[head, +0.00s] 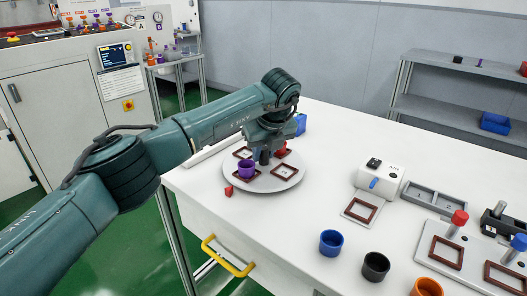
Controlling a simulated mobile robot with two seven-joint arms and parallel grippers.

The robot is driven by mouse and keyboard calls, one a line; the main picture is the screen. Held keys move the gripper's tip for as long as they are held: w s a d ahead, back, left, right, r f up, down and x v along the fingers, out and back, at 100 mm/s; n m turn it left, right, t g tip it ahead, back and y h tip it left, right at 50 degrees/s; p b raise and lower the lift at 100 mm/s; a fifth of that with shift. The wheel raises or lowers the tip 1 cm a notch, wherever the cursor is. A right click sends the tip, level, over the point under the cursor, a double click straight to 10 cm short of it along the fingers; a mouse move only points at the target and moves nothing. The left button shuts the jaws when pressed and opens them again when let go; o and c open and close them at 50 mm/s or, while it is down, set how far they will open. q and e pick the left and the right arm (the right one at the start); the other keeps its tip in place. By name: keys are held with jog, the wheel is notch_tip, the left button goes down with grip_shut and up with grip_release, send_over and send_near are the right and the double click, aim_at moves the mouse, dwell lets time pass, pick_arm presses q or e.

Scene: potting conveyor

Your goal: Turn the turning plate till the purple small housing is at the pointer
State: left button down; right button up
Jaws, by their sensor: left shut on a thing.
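The round grey turning plate (264,187) lies on the white table and carries several brown square frames. The purple small housing (246,168) stands upright in the plate's front-left frame. The pointer seems to be the small red piece (228,191) on the table at the plate's front-left edge; the purple housing is the closest housing to it. A red housing (281,151) sits at the back right of the plate, partly hidden by my arm. My left gripper (263,158) points down at the plate's middle, shut on what looks like a dark central knob, mostly hidden. My right gripper is out of view.
Blue (331,243), black (376,266) and orange (427,287) cups stand at the front right. A white device (380,178), a grey tray (428,200) and a fixture board (455,240) stand to the right. A blue object (300,124) is behind my arm.

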pick_arm(q)
jog(key=shift+r, duration=0.1)
dwell(0.4)
jog(key=c, duration=1.5)
grip_release()
jog(key=v, duration=1.3)
jog(key=shift+s+d, duration=0.1)
